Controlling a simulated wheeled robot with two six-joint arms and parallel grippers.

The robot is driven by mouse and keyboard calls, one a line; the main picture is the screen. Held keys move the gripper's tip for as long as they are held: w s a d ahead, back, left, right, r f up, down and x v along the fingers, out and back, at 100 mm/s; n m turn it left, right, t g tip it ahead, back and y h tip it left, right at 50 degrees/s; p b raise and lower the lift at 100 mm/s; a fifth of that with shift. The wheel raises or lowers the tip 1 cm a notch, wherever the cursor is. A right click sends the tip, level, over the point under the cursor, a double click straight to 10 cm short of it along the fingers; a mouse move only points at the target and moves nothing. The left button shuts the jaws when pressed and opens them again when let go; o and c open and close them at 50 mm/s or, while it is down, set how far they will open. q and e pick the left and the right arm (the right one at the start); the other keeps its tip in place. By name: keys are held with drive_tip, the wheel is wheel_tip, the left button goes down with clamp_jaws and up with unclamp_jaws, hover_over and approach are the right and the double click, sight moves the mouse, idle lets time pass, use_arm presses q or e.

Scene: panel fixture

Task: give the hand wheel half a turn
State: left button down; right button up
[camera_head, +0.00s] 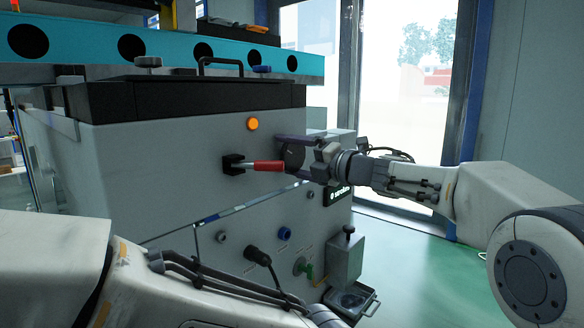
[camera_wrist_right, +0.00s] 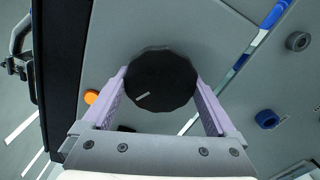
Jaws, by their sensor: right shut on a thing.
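The hand wheel (camera_wrist_right: 160,80) is a black, many-sided disc with a small pale mark low on its left side. In the wrist view it sits between the two purple fingers of my right gripper (camera_wrist_right: 160,88), one finger against each side. In the head view my right gripper (camera_head: 294,155) reaches the panel from the right, and the dark wheel is mostly hidden by it. The gripper is shut on the wheel. My left arm crosses the lower left of the head view; its gripper is not visible.
A red-handled lever (camera_head: 266,166) sticks out just left of my right gripper. An orange lit button (camera_head: 252,124) is above it. A blue knob (camera_head: 284,233) and a black-handled plug (camera_head: 257,256) are lower down. Green floor (camera_head: 410,250) lies open at right.

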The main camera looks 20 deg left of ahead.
drive_tip(key=n+b, duration=0.2)
drive_tip(key=n, duration=0.1)
drive_tip(key=shift+f+n, duration=0.3)
drive_tip(key=shift+f, duration=0.1)
drive_tip(key=shift+n+b, duration=0.85)
drive_tip(key=shift+n, duration=0.35)
drive_tip(key=shift+r, duration=0.1)
drive_tip(key=o, duration=1)
drive_tip(key=shift+d+r, duration=0.1)
drive_tip(key=b+v, duration=0.2)
drive_tip(key=v, duration=0.8)
drive_tip(key=shift+d, duration=0.1)
